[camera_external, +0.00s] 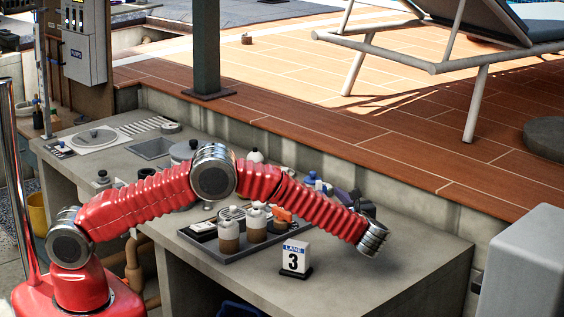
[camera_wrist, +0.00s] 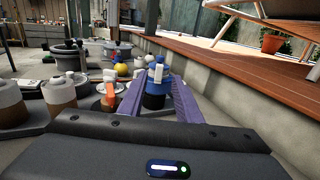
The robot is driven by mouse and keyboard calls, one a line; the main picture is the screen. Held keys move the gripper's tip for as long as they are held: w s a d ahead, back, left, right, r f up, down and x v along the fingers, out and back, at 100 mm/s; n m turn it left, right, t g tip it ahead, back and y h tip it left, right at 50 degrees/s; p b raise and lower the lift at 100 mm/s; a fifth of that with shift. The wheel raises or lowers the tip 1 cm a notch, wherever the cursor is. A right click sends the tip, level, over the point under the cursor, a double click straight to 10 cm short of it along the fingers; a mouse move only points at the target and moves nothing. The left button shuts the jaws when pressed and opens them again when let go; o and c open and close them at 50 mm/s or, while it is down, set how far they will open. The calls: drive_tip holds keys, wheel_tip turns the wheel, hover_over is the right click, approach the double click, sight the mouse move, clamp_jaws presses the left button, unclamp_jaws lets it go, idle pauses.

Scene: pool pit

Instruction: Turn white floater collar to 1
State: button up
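My gripper (camera_wrist: 158,78) points across the bench, its two purple fingers standing apart. A blue piece (camera_external: 313,177) near my gripper (camera_external: 338,193) in the external view looks like the same object. No floater collar or number on one can be clearly made out. A white rounded top (camera_external: 255,156) at the back of the bench may be a floater; its lower part is hidden.
A grey tray (camera_external: 222,254) holds white-and-brown jars (camera_external: 228,238) and an orange item (camera_external: 281,215). A "LANE 3" sign (camera_external: 295,260) stands at the front. A low wall and wooden deck (camera_external: 330,130) run behind the bench.

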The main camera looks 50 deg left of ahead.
drive_tip(key=v, duration=0.7)
drive_tip(key=shift+w+a, duration=0.1)
drive_tip(key=s+a+r+n+g+h, duration=0.1)
drive_tip(key=a+r+n+g+h, duration=0.15)
drive_tip(key=a, duration=0.35)
drive_tip(key=s+a+r+n+g+h, duration=0.1)
drive_tip(key=a+r+n, duration=0.1)
drive_tip(key=a+r, duration=0.35)
drive_tip(key=s+a+r+n+g+h, duration=0.25)
drive_tip(key=s+a+n+h, duration=0.2)
drive_tip(key=s+a, duration=0.65)
drive_tip(key=s+a+f+n+t+h, duration=0.1)
drive_tip(key=s+a+n+t+h, duration=0.1)
drive_tip(key=s+n, duration=0.5)
drive_tip(key=s+a+f+n+t+h, duration=0.1)
drive_tip(key=s+a+n+h, duration=0.3)
drive_tip(key=s, duration=1.2)
drive_tip(key=shift+a+f+n+t+h, duration=0.2)
drive_tip(key=shift+f+n+t+h, duration=0.3)
drive_tip(key=shift+n+h, duration=0.8)
